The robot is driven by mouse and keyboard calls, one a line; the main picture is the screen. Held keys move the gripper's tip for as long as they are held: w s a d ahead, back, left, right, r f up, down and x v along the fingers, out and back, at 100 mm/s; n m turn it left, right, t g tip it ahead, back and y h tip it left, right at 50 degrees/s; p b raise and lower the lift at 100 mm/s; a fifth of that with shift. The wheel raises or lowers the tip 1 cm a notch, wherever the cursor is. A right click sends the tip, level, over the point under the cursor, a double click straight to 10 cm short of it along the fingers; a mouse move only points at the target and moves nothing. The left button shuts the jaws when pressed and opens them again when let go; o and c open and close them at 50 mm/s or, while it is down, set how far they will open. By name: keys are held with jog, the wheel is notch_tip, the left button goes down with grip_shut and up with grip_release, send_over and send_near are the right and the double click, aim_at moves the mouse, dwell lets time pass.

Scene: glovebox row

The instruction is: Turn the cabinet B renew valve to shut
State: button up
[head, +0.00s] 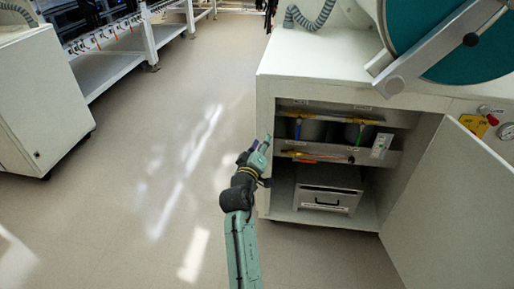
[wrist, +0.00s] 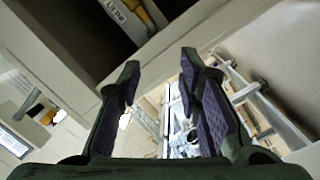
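The open cabinet (head: 262,90) stands on the right in the head view. Inside its upper part, a yellow pipe (head: 335,117) carries a blue handle (head: 298,130) and a second handle, too small to make out, further right. A lower line with an orange-red part (head: 300,154) runs below. I cannot tell which valve is the renew valve; the labels are too small to read. My gripper (head: 262,148) is at the cabinet's left front edge, apart from the handles. In the wrist view my gripper (wrist: 158,72) is open and empty, with part of a yellow pipe (wrist: 145,14) beyond it.
The cabinet door (head: 450,200) hangs open at the right. A grey drawer box (head: 325,198) sits on the cabinet's floor. A label reading INLET (wrist: 103,9) shows near the pipe. A gauge (head: 506,131) is at far right. The floor (head: 130,180) left of my arm is clear.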

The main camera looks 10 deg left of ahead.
jog(key=shift+s+a+r, duration=0.2)
jog(key=shift+a+r, duration=0.05)
jog(key=shift+r, duration=0.15)
